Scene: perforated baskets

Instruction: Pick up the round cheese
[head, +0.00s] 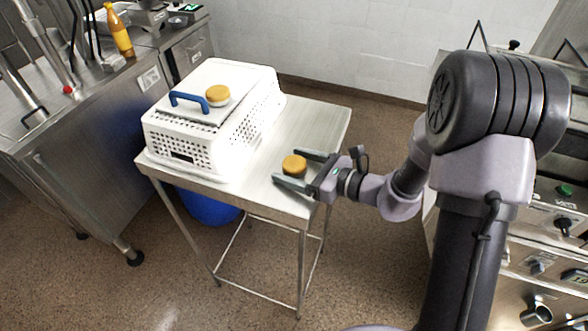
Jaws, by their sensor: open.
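A round cheese (294,166), yellow-orange with a paler side, sits on the metal table (262,190) near its right front edge. My gripper (292,167) is open, with one finger behind the cheese and one in front of it. The cheese lies between the fingers; I cannot tell whether either finger touches it. A second round cheese (217,95) of the same look sits on top of the white perforated basket, next to a blue handle (189,102).
The white perforated basket (205,135) fills the table's left part. A blue bin (207,207) stands under the table. A steel counter (95,140) with an orange bottle (119,32) is at left. Cooking equipment (545,240) stands at right. The table's back right is clear.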

